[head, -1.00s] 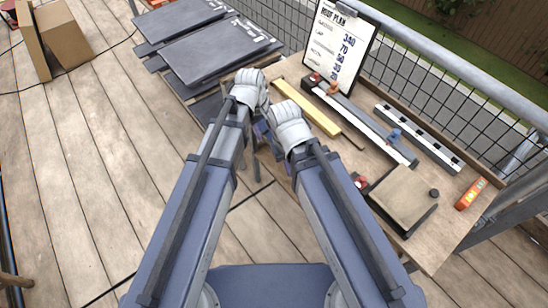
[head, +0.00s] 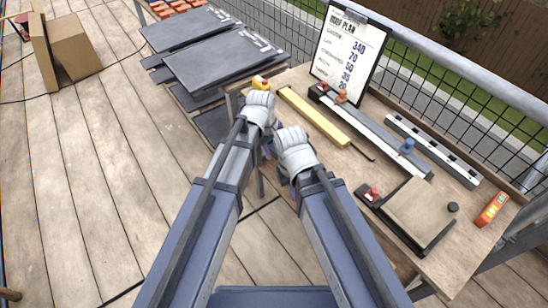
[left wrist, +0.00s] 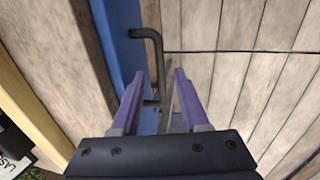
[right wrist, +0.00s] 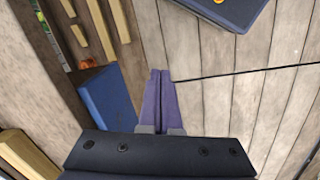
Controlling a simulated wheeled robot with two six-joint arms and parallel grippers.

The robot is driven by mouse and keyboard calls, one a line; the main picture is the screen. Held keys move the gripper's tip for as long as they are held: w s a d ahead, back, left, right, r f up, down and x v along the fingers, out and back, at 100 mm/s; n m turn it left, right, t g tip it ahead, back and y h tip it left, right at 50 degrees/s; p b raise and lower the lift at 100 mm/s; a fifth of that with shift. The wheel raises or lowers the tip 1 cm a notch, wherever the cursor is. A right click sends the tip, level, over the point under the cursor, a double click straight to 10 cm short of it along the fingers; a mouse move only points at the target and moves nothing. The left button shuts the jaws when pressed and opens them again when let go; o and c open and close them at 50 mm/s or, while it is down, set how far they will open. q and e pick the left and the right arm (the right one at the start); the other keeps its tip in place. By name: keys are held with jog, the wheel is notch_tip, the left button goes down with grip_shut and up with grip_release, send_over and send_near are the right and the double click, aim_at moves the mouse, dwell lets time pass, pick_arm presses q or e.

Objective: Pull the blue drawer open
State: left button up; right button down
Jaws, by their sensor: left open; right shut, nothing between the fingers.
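The blue drawer (left wrist: 122,45) shows its front in the left wrist view, below the bench top's edge. Its dark bar handle (left wrist: 152,38) stands out from it. My left gripper (left wrist: 160,75) is open, with its purple fingers apart and the handle's bar between their tips as seen from this view. Whether they touch it is unclear. A blue face, likely the same drawer, shows in the right wrist view (right wrist: 106,98). My right gripper (right wrist: 160,73) is shut and empty, to the right of that face. In the head view my wrists hide the drawer.
The bench (head: 455,245) holds a yellow bar (head: 315,117), a clipboard (head: 348,50), a slotted rail (head: 432,150), an orange level (head: 492,208) and a tape measure (head: 260,83). Slates (head: 215,52) are stacked at back left.

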pick_arm(q)
jog(key=shift+f+b, duration=0.3)
jog(key=shift+f, duration=0.35)
jog(key=shift+w+d, duration=0.1)
grip_shut()
dwell(0.9)
